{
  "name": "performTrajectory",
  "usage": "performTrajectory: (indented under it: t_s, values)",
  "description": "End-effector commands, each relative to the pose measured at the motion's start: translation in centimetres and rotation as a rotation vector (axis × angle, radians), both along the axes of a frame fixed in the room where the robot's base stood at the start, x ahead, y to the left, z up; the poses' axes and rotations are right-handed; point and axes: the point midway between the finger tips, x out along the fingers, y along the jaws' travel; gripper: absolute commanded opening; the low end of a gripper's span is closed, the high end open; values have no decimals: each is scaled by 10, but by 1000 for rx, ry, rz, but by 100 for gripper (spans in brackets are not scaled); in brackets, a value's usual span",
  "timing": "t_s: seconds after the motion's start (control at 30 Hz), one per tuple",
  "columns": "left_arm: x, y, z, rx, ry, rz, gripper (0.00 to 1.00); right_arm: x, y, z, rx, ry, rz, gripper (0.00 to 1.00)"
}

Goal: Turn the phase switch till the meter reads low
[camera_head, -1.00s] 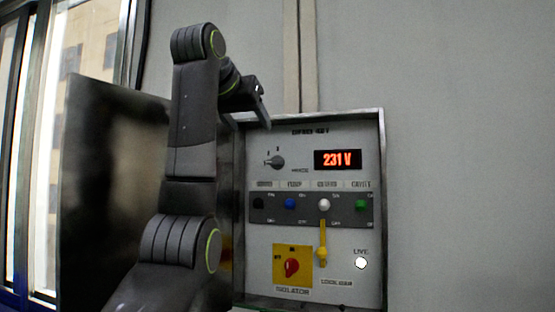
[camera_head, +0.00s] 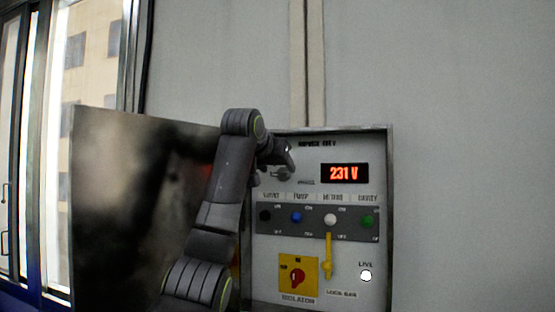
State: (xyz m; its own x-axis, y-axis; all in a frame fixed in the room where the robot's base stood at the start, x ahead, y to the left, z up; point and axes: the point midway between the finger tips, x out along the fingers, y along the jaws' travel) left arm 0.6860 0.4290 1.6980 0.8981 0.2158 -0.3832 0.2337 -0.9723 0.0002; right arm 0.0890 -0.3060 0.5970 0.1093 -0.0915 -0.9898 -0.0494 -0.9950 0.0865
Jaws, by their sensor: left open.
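The grey control panel (camera_head: 345,262) stands upright in a metal box on the wall. Its phase switch (camera_head: 284,174), a small dark knob at the upper left of the panel, is partly hidden by my gripper. The meter (camera_head: 345,173) beside it shows 231 V in red digits. My left arm comes in from the lower left. My left gripper (camera_head: 289,160) is open at the phase switch; I cannot tell whether it touches the knob. My right gripper is not in view.
Below are a row of coloured toggles (camera_head: 297,217), a yellow bar (camera_head: 328,257), a red isolator knob on a yellow plate (camera_head: 298,278) and a lit LIVE lamp (camera_head: 366,275). The open metal door (camera_head: 115,210) is at left, with a window beyond. The wall at right is clear.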

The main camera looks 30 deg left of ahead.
Motion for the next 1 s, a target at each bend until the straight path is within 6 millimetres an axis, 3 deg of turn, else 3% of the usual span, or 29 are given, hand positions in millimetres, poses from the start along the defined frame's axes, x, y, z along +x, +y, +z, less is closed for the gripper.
performTrajectory:
  t_s: [0.2, 0.5, 0.83, 1.0]
  values:
    - [14, 3, -6, 0, 0, -1, 60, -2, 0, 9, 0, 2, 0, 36]
    - [15, 3, -7, 0, -1, 0, 59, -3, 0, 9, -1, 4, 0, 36]
    - [15, 4, -7, 0, -1, 0, 16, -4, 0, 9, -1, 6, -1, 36]
    - [15, 3, -7, 8, 1, -1, 15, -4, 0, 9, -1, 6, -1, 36]
